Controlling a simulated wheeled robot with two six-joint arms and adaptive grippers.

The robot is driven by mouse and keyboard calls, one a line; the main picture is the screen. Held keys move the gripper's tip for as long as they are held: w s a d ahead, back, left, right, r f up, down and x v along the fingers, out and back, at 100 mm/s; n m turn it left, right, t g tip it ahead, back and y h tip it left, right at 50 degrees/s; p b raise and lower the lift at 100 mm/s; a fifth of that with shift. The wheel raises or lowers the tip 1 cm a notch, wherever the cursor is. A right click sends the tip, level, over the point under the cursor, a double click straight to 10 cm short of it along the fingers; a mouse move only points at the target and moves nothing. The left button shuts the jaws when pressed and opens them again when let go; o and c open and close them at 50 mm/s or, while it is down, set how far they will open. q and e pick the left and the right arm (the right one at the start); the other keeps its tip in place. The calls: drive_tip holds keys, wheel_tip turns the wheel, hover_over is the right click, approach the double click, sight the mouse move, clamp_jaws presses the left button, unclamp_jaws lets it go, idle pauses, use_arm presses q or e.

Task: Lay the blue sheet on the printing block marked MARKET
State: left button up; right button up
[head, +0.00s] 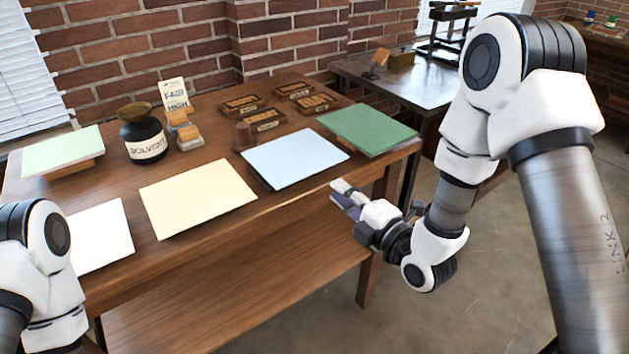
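The pale blue sheet (295,158) lies flat near the table's front edge, right of the middle. A dark edge shows under its front left side. Several small wooden printing blocks with dark lettered faces lie behind it, among them the back left block (240,104), the front block (266,120), the back right block (293,90) and the right block (315,104). Their lettering is too small to read, so I cannot tell which says MARKET. My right gripper (339,194) is just off the table's front edge, right of the blue sheet and apart from it, with nothing seen in it. My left gripper is out of view.
A cream sheet (198,196) and a white sheet (99,236) lie to the left. A green sheet (367,129) and a pale green sheet (63,151) sit on wooden supports. A solvent bottle (145,141), stamps (187,136) and a card (174,94) stand behind.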

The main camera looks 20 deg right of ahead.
sight(316, 172)
drive_tip(key=x, duration=0.8)
drive_tip(key=shift+w+a, duration=0.25)
drive_tip(key=shift+w, duration=0.05)
clamp_jaws()
drive_tip(key=shift+r+p, duration=1.05)
drive_tip(key=shift+r, duration=0.55)
drive_tip(key=shift+s, duration=0.1)
